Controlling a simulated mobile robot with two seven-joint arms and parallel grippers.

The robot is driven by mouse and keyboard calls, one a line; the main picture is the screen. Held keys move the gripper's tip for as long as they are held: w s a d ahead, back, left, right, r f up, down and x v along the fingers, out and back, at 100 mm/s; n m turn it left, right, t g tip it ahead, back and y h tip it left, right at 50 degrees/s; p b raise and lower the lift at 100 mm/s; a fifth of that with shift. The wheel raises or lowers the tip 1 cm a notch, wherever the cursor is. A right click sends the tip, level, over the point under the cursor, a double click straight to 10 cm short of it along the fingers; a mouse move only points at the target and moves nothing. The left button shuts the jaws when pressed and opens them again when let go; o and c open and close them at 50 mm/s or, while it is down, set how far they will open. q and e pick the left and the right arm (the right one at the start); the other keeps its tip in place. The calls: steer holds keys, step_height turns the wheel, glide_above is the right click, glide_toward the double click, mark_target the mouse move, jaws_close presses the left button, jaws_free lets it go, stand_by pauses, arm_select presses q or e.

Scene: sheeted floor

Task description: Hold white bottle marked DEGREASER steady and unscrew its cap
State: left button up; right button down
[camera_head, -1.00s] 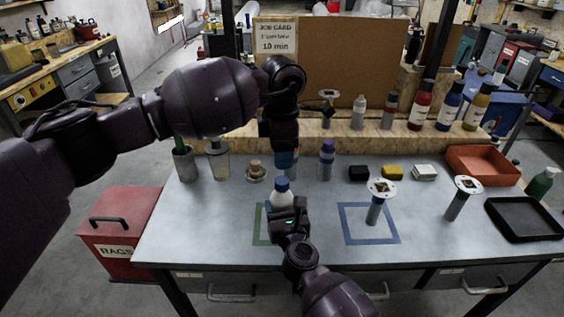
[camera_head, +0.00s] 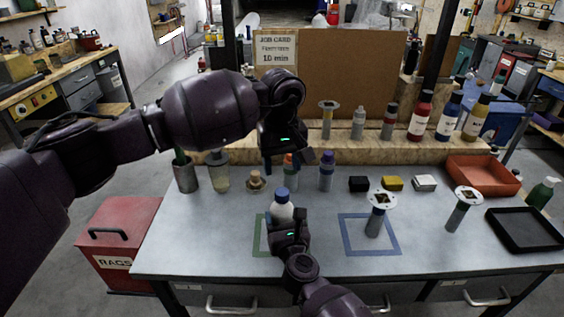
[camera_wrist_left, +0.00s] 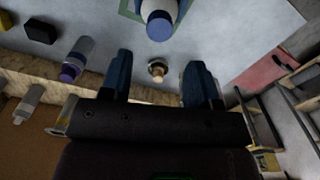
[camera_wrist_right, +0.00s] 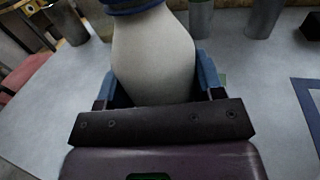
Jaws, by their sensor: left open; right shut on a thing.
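The white bottle (camera_head: 281,211) with a blue cap (camera_head: 282,192) stands upright at the green square outline on the bench; no lettering on it is readable. My right gripper (camera_head: 288,229) is shut on the bottle's body from the front. The right wrist view shows the white body (camera_wrist_right: 153,58) between the fingers and part of the blue cap (camera_wrist_right: 132,4). My left gripper (camera_head: 291,157) is open and empty, above and behind the bottle. In the left wrist view the cap (camera_wrist_left: 160,27) lies beyond the open fingers (camera_wrist_left: 158,78), apart from them.
Behind the bottle stand a purple-capped bottle (camera_head: 326,172) and a small wooden-topped item (camera_head: 256,180). A blue square outline (camera_head: 347,240) with a flanged post (camera_head: 376,217) is to the right. A black tray (camera_head: 526,228) and orange bin (camera_head: 484,174) lie farther right.

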mark_target(282, 192)
arm_select(q)
steer(key=m, duration=0.7)
steer(key=shift+f, duration=4.05)
